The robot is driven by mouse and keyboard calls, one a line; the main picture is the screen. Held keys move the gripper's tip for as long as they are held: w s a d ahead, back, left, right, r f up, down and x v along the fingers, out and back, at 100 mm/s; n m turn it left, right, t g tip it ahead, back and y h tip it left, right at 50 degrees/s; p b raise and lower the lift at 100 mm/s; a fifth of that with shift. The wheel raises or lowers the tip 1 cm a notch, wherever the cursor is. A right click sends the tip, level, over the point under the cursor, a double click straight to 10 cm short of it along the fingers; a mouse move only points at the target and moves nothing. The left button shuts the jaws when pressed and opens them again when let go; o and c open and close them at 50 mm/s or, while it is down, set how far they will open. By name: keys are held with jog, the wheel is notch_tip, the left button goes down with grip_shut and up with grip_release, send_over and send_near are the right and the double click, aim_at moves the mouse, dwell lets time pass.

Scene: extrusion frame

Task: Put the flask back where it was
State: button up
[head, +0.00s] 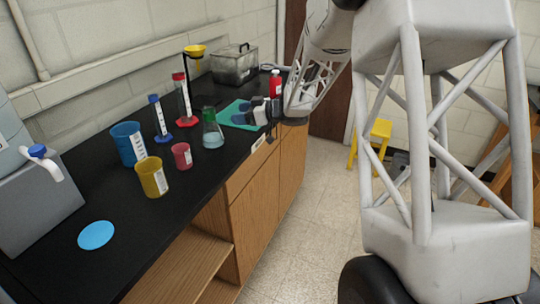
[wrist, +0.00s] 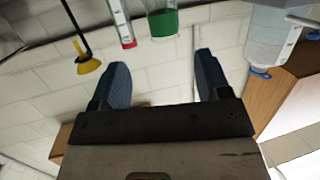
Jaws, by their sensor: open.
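The flask (head: 213,132) is a clear conical vessel with a green neck and pale teal liquid. It stands upright on the black bench in the head view. Its green neck (wrist: 163,22) appears upside down at the top of the wrist view, beyond the fingertips. My gripper (head: 237,112) is open and empty, a little right of the flask and apart from it, above a teal mat (head: 232,124). In the wrist view my gripper (wrist: 161,59) shows its two dark blue fingers spread with nothing between them. A flat blue disc (head: 96,235) lies bare at the bench's near end.
A red beaker (head: 182,156), yellow beaker (head: 152,178) and blue beaker (head: 128,144) stand left of the flask. Cylinders with a blue base (head: 162,136) and a red base (head: 187,123) stand behind. A red bottle (head: 275,84) is near my gripper. Bench around the disc is clear.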

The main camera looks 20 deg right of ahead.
jog(key=s+d+r+m+t+h, duration=0.4)
jog(key=s+r+m+h, duration=0.4)
jog(key=s+r+h, duration=0.4)
jog(key=s+a+f+m+g, duration=0.1)
jog(key=s+a+f+g, duration=0.1)
jog(key=s, duration=1)
jog(key=s+a+f+m+g, duration=0.1)
jog(key=s+g, duration=0.3)
jog(key=s, duration=0.8)
jog(key=s+a+f+m+g+h, duration=0.1)
jog(key=s+a+f+g, duration=0.2)
jog(key=s, duration=0.9)
jog(key=shift+f+m+g, duration=0.4)
jog(key=shift+g, duration=0.1)
